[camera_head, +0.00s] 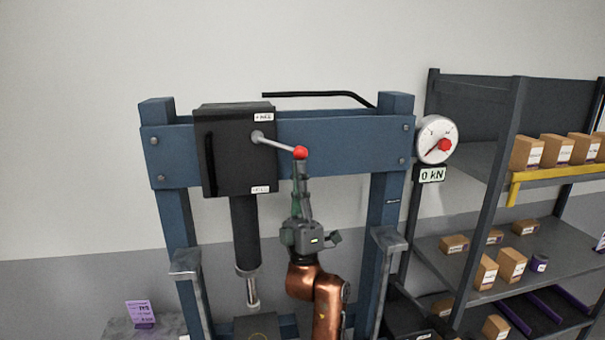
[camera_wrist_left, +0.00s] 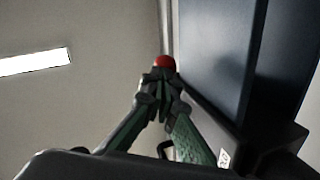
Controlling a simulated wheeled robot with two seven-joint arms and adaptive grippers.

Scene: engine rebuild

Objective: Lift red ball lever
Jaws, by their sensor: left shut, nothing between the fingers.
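The red ball (camera_head: 300,152) sits at the right end of a thin silver lever (camera_head: 277,143). The lever comes from a pivot on the dark box of a blue press and slopes slightly down to the right. My left gripper (camera_head: 301,168) points up with its fingertips directly below the ball. In the left wrist view the red ball (camera_wrist_left: 164,62) shows just beyond the shut fingertips (camera_wrist_left: 161,78). The fingers hold nothing. I cannot tell whether the tips touch the ball. My right gripper is not in view.
The blue press frame (camera_head: 340,138) stands behind my arm, with a dark box (camera_head: 222,155) and a cylinder (camera_head: 246,230). A round gauge (camera_head: 437,139) and a "0 kN" display (camera_head: 432,175) are at its right. Shelves with small boxes (camera_head: 527,153) stand further right. A purple sign (camera_head: 141,313) is lower left.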

